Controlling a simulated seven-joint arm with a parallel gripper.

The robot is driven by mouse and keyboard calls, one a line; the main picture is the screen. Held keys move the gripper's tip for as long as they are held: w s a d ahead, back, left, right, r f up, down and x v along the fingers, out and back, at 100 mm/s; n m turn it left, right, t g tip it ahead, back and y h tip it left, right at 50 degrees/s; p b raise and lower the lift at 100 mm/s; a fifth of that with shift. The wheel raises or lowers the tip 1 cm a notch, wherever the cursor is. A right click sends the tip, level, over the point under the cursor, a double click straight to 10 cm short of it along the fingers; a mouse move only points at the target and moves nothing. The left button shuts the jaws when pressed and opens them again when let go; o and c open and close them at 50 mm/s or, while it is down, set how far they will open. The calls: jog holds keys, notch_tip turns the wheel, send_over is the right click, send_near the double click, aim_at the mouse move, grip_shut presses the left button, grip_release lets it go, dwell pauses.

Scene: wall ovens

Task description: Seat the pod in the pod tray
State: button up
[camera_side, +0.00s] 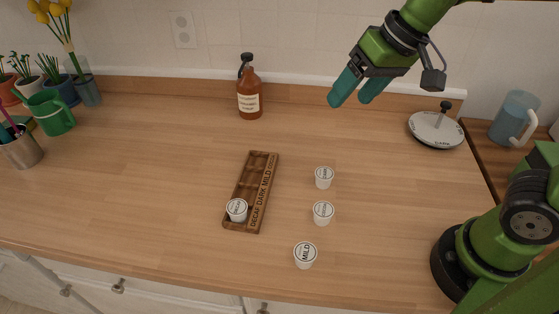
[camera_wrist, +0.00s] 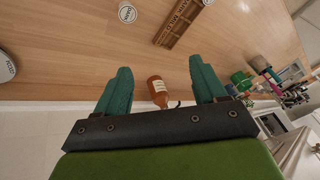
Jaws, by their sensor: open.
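The wooden pod tray (camera_side: 264,190) lies mid-counter in the side view, its edge strip lettered DECAF, DARK, MILD and more. One white-lidded pod (camera_side: 237,210) sits in its near-end compartment, beside DECAF; the farther compartments look empty. Three loose pods stand right of the tray: a far pod (camera_side: 324,177), a middle pod (camera_side: 323,213) and a near pod lettered MILD (camera_side: 305,254). The far and middle lids are too small to read surely. My gripper (camera_side: 352,92) is open and empty, high above the back of the counter.
An amber bottle (camera_side: 250,98) stands at the back behind the tray.

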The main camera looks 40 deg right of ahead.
jog(key=s+d+f+m+t, duration=0.1)
jog(key=s+d+m+t, duration=0.1)
jog(key=s+d, duration=0.4)
jog(key=shift+s+f+m+t, duration=0.3)
jog(key=shift+s+f+t, duration=0.1)
jog(key=shift+s, duration=0.15)
